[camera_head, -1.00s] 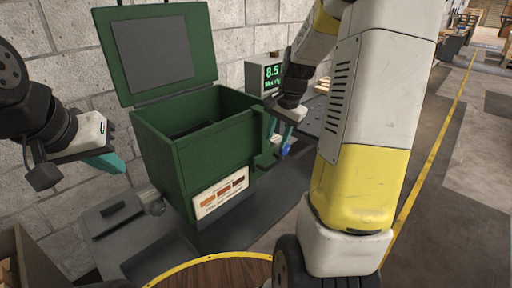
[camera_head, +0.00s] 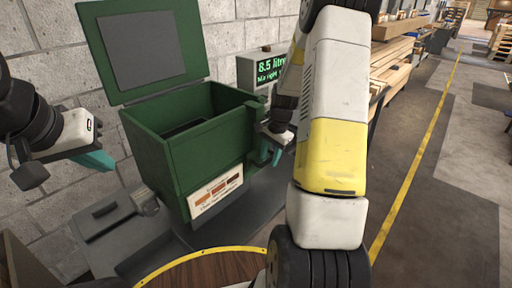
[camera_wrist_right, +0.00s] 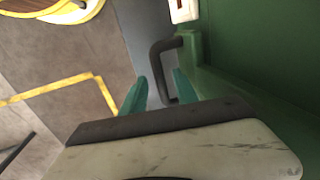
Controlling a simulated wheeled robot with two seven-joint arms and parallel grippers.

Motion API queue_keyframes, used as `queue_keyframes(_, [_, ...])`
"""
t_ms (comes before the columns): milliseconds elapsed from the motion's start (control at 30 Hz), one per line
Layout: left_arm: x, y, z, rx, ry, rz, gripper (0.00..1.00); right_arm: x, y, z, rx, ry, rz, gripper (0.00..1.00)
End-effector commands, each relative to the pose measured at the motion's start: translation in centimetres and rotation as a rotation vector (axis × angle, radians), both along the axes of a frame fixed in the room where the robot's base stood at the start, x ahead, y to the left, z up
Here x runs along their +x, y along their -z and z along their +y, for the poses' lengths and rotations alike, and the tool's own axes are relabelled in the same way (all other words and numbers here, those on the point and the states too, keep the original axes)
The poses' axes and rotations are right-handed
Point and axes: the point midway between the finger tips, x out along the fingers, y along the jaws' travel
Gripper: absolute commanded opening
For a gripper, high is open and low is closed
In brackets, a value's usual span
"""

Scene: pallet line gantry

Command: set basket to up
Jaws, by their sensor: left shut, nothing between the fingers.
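A green box (camera_head: 150,150) with its lid (camera_head: 145,45) raised stands by the wall. Its inside (camera_head: 190,126) looks dark; I cannot make out a basket there. In the right wrist view a dark bent handle (camera_wrist_right: 158,62) sticks out from the green side wall (camera_wrist_right: 240,50). My right gripper (camera_wrist_right: 160,92) is open, its teal fingers either side of the handle's lower end; I cannot tell whether they touch it. In the head view the right gripper (camera_head: 271,152) is at the box's right side. My left gripper (camera_head: 98,161) is shut and empty, left of the box.
A display (camera_head: 268,70) reading 8.5 stands behind the box. A grey unit with a handle (camera_head: 105,212) sits at the lower left. A round wooden top with a yellow rim (camera_head: 190,262) is in front. Timber stacks (camera_head: 395,60) stand at the right, beside open floor.

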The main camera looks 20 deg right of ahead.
Motion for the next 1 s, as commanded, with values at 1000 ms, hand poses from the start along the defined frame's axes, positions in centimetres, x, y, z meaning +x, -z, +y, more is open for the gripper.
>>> queue_keyframes(1000, [0.0,0.0,0.0,0.0,0.0,0.0,0.0,0.02,-0.04,0.02,0.0,0.0,0.0,0.0])
